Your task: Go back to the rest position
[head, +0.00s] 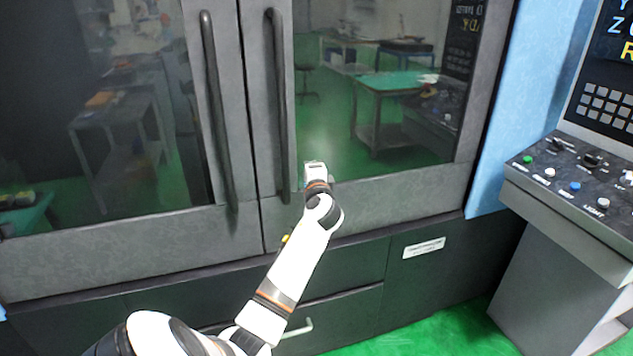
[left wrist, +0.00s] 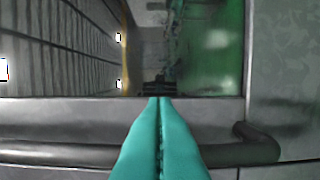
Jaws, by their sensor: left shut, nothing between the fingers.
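My left arm reaches up from the lower left of the head view, and its hand (head: 316,170) is in front of the machine's right door, just right of the right door handle (head: 279,110). The fingers are hidden in the head view. In the left wrist view my left gripper (left wrist: 159,98) shows teal fingers pressed together with nothing between them. A dark bar handle (left wrist: 235,154) runs behind the fingers in that view; I cannot tell whether they touch it. My right gripper is in neither view.
The left door handle (head: 217,110) stands beside the right one; both doors look shut. A control console (head: 570,190) with coloured buttons juts out at the right. A drawer handle (head: 298,330) sits low near my forearm. Green floor (head: 440,335) is clear at lower right.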

